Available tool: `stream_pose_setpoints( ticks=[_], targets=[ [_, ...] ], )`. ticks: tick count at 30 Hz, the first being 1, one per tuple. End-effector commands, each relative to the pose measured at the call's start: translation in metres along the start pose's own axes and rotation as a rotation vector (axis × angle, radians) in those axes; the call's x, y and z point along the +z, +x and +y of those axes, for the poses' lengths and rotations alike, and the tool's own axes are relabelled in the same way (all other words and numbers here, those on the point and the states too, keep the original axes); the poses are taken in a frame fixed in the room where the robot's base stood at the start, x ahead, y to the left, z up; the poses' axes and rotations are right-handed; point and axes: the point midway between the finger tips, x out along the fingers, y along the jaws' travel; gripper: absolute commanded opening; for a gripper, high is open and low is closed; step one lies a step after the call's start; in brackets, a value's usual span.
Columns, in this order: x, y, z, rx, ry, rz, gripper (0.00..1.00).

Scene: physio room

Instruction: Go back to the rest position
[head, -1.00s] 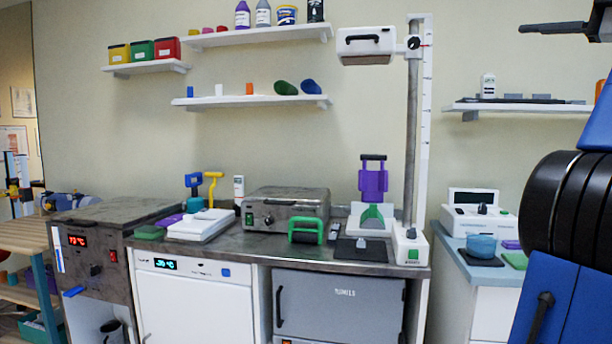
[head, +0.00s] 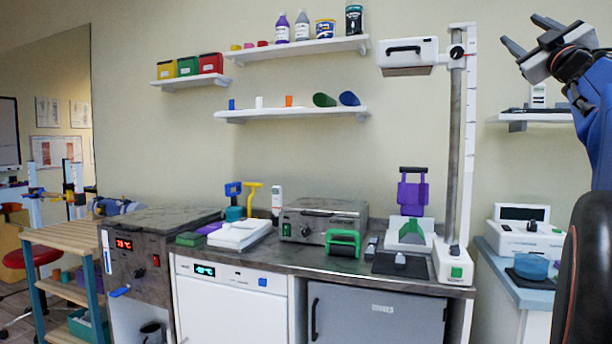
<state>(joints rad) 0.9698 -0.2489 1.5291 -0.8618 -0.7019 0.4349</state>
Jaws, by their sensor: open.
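My gripper (head: 522,48) is at the upper right of the head view, raised in front of the wall and the right-hand shelf. Its two dark fingers are spread apart and point up and left, with nothing between them. My blue and black arm runs down the right edge and hides part of the right side. The gripper appears clear of the tall post with the white head unit (head: 408,55) to its left.
Wall shelves (head: 300,50) carry bottles and bins. A side table with a white scale (head: 524,237) stands right. A wooden trolley (head: 70,236) stands left.

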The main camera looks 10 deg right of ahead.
Motion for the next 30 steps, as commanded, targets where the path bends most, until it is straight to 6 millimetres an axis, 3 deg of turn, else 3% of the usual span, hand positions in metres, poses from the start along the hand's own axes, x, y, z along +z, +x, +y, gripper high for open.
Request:
stream_pose_setpoints(
  ticks=[8,14,21,26,30],
  targets=[
    [0.045,-0.048,-0.089,0.037,0.213,-0.271,0.49],
    [0.081,-0.110,-0.172,-0.015,0.341,-0.506,0.49],
    [0.112,-0.211,-0.277,-0.152,0.447,-0.788,0.49],
    [0.123,-0.287,-0.339,-0.273,0.488,-0.958,0.49],
    [0.126,-0.358,-0.387,-0.394,0.508,-1.098,0.49]
  ],
)
